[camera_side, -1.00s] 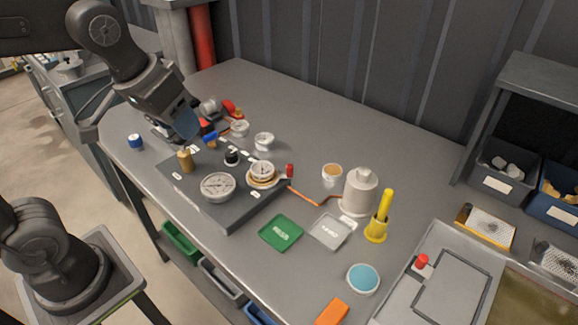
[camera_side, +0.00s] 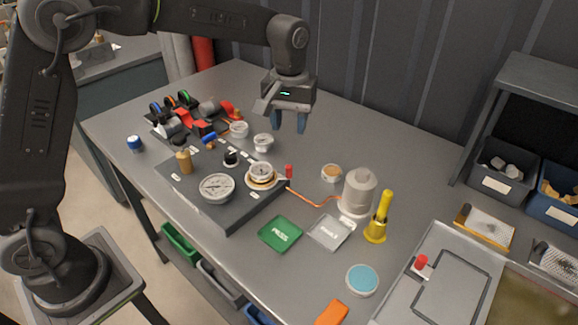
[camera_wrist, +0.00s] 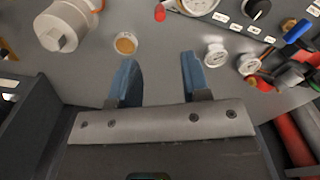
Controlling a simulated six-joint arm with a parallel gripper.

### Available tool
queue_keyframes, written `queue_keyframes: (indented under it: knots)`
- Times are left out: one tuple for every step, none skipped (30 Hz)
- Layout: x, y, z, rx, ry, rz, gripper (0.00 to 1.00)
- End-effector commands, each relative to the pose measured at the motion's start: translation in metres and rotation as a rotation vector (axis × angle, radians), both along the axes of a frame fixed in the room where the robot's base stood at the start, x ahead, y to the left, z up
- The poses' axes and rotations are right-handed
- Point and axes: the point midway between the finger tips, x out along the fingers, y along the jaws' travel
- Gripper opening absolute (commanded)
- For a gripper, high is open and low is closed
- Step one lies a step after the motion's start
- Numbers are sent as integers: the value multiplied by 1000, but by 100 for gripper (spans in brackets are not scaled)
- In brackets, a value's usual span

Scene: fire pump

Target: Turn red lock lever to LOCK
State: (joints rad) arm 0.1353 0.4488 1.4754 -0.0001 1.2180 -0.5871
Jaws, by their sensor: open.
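A small red lever (camera_side: 289,171) stands upright at the right corner of the dark pump panel (camera_side: 232,222), beside a round gauge with a tan rim (camera_side: 261,176). Its red end also shows at the top of the wrist view (camera_wrist: 160,13). I cannot read any LOCK mark. My gripper (camera_side: 290,124) is open and empty, fingers pointing down, above the table behind the panel. It is apart from the lever. In the wrist view, my two blue fingers (camera_wrist: 158,62) are spread with bare table between them.
A larger gauge (camera_side: 217,187), black knob (camera_side: 231,158) and brass cylinder (camera_side: 185,161) sit on the panel. Two small white gauges (camera_side: 263,142) stand behind it. A tan-topped cup (camera_side: 331,173) and grey-white canister (camera_side: 359,192) stand right. An orange hose (camera_side: 318,204) lies between.

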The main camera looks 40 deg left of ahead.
Motion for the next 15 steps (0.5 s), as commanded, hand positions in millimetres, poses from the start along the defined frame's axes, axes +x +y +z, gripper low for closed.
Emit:
queue_keyframes:
  knots:
    - [-1,0,-9,0,4,0,43]
    - [-1,0,-14,1,5,-1,43]
    - [-1,0,-22,1,6,-1,43]
    - [-1,0,-29,1,5,-1,43]
    - [-1,0,-35,1,6,-1,43]
    - [-1,0,-43,1,5,-1,43]
    - [-1,0,-50,1,5,-1,43]
    - [-1,0,-56,1,6,-1,43]
    - [-1,0,-64,0,4,-1,43]
    - [-1,0,-70,0,4,-1,43]
    - [-1,0,-77,0,4,-1,43]
    - [-1,0,-84,0,4,-1,43]
    - [-1,0,-89,0,4,-1,43]
    - [-1,0,-94,0,4,-1,43]
    - [-1,0,-100,0,4,-1,43]
